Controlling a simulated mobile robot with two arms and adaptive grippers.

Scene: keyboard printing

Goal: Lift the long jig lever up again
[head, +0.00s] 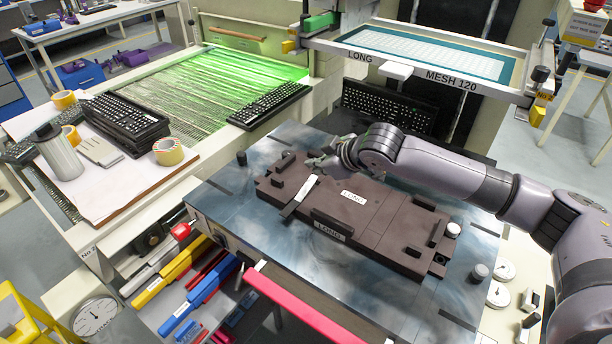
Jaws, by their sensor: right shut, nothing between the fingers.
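The long jig (385,218) is a dark brown block with white LONG labels, lying on the blue-grey metal plate (228,208). Its lever (298,198) looks like a narrow dark bar with a pale strip, lying low across the left part of the jig. My right gripper (316,166) reaches in from the right over the jig's back left part, close to the lever's far end. Its fingers are shut with nothing between them. I cannot tell whether they touch the lever. My left gripper is out of view.
A framed screen (430,73) marked LONG and MESH 120 hangs behind the jig, with a dark keyboard (388,105) below it. A green-lit conveyor (190,90) carries another keyboard (268,104) on the left. A red bar (305,308) runs along the front.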

